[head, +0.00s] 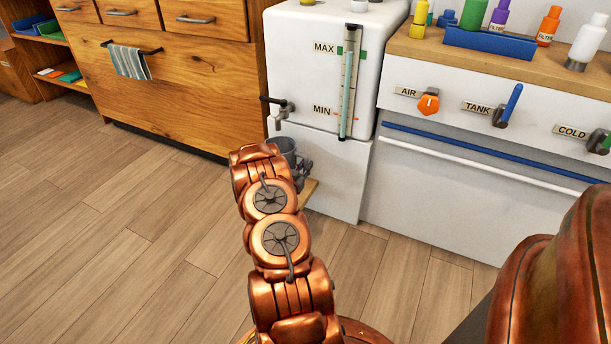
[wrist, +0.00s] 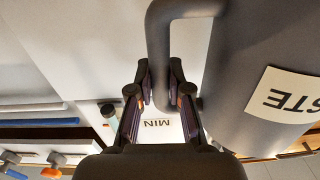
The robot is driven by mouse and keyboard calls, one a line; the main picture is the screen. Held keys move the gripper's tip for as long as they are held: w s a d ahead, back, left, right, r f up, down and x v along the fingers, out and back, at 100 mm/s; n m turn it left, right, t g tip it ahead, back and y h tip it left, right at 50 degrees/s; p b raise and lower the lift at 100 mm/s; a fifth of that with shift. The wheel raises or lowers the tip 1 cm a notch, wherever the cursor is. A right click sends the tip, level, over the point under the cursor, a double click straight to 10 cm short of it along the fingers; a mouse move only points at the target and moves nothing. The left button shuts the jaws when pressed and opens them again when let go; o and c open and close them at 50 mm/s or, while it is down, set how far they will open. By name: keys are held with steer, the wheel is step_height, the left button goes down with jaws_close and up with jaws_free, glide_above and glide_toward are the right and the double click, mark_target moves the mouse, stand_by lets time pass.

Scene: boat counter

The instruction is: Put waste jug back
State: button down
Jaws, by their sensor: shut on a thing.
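The waste jug is dark grey, with part of a white label reading "STE" showing in the wrist view (wrist: 245,50). Its handle (wrist: 158,45) passes between the fingers of my gripper (wrist: 166,92), which is shut on it. In the head view the jug (head: 284,146) is below the tap (head: 281,112) of the white tank, largely hidden behind my arm. My gripper (head: 302,168) shows only in part there. Whether the jug's base touches the small wooden shelf (head: 309,192) is hidden.
The white tank (head: 310,60) has a level gauge marked MAX and MIN. Wooden drawers with a hanging towel (head: 131,62) stand to the left. A counter with bottles and AIR, TANK and COLD controls (head: 500,115) is to the right. The floor in front is clear.

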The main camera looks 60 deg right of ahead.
step_height(320, 180, down, 4)
steer(key=shift+s+r+b, duration=0.1)
steer(key=shift+r+b, duration=0.05)
steer(key=shift+b, duration=0.55)
steer(key=shift+r, duration=0.15)
steer(key=c, duration=1.1)
jaws_free()
steer(key=a+p, duration=0.3)
steer(key=a, duration=0.9)
steer(key=shift+s+p, duration=0.3)
steer(key=shift+p, duration=0.05)
steer(key=shift+w+a, duration=0.1)
